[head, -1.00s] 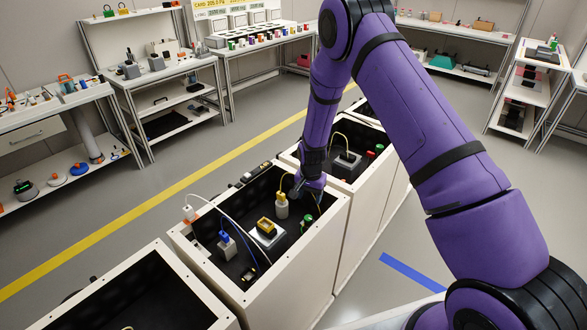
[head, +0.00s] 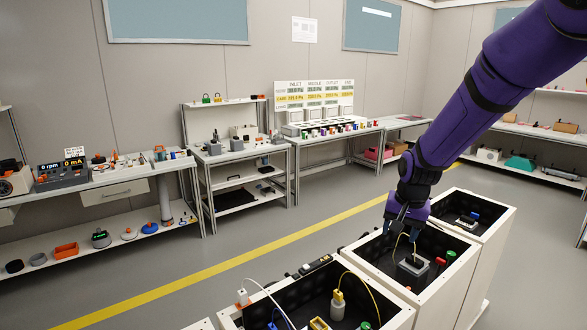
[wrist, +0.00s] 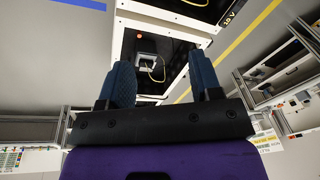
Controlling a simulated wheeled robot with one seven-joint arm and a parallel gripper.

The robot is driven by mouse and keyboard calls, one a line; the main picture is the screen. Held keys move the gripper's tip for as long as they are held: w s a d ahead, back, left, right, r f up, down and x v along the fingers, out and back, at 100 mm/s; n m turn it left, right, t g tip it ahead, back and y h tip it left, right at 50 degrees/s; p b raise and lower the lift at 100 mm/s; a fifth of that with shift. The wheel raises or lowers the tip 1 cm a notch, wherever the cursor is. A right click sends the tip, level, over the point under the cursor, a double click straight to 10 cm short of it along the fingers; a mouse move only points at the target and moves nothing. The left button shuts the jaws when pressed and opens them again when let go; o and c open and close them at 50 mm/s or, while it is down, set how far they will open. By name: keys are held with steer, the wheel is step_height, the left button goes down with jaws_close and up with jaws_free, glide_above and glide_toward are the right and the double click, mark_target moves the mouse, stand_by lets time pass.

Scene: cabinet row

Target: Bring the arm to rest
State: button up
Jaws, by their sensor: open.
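My purple arm reaches in from the upper right of the head view. My gripper (head: 402,228) hangs at the left edge of the middle white cabinet (head: 437,300), above or beside its open top; the exact height is hard to tell. In the wrist view my gripper (wrist: 165,85) shows two blue fingers spread apart with nothing between them. Beyond the fingers is an open cabinet with a grey block (wrist: 146,60) and a yellow cable.
The near cabinet (head: 395,318) holds a yellow-and-white plug (head: 338,303) and cables. The far cabinet (head: 490,235) stands behind. Benches with parts (head: 240,155) line the wall. The floor around the yellow stripe (head: 240,267) is clear.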

steer(key=s+d+r+n+t, duration=0.2)
steer(key=s+r, duration=1.2)
steer(key=r, duration=0.1)
steer(key=s+d+r+n, duration=0.1)
steer(key=s+r, duration=0.1)
steer(key=s, duration=0.7)
steer(key=s+d+r+n+t, duration=0.1)
steer(key=s+r, duration=0.1)
steer(key=s, duration=0.6)
steer(key=shift+s+r+n, duration=0.3)
steer(key=shift+s+n, duration=0.1)
